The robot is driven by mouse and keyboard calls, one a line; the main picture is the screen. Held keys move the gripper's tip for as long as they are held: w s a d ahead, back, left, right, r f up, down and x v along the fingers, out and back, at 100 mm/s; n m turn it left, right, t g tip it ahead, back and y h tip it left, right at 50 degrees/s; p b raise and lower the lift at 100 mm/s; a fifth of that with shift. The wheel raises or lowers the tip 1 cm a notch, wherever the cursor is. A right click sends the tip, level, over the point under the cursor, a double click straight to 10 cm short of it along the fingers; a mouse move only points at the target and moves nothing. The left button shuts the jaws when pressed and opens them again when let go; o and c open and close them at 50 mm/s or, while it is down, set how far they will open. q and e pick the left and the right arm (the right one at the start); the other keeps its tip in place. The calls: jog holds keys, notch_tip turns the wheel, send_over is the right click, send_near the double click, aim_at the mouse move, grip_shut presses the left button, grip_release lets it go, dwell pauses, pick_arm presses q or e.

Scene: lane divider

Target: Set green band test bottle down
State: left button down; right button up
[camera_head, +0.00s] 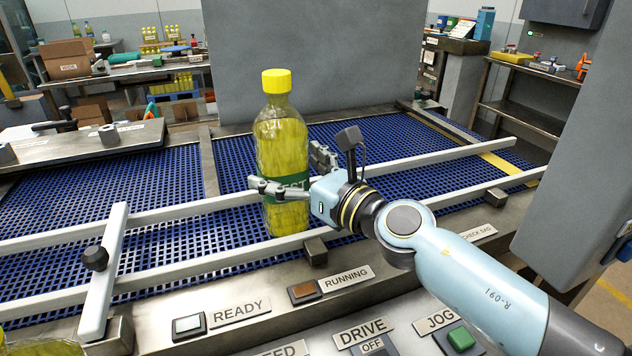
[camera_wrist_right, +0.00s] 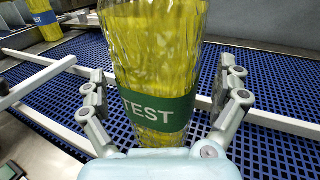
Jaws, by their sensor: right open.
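The green band test bottle (camera_head: 281,140), clear with yellow liquid and a yellow cap, stands upright on the blue belt between two pale rails. In the right wrist view the bottle (camera_wrist_right: 155,45) fills the space between the spread fingers (camera_wrist_right: 163,75), and the band reads "TEST". My left gripper is not in view.
The near rail (camera_head: 200,266) and far rail (camera_head: 160,215) run along the blue belt (camera_head: 170,185). A pale crossbar with a black knob (camera_head: 95,258) spans the lane on the left. A grey panel (camera_head: 310,60) rises behind. Another yellow bottle (camera_wrist_right: 44,18) stands at upper left in the wrist view.

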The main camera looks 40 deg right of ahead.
jog(key=s+d+b, duration=0.1)
jog(key=s+b, duration=0.1)
jog(key=s, duration=0.8)
jog(key=shift+d, duration=0.3)
